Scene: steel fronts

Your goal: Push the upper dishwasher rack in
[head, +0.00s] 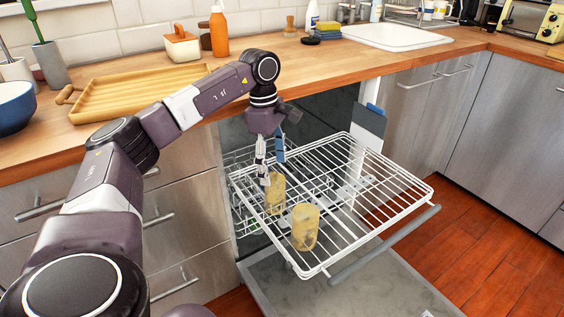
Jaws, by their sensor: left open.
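The upper dishwasher rack (375,187) is a white wire rack, pulled out over the lowered dishwasher door (350,285). Two yellowish cups show at its left part, one nearer (305,228) and one farther back (275,192). My left gripper (272,170) points down over the back left of the rack, close to the farther cup. Its fingers are apart with nothing seen between them. I cannot tell whether it touches the rack or the cup. My right gripper is not in view.
The wooden counter (340,58) runs above the dishwasher and holds a wooden tray (140,92), an orange bottle (219,32) and a sink (395,36). Steel drawers (185,175) stand left, steel cabinets (510,125) right. The wooden floor (500,260) at the right is clear.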

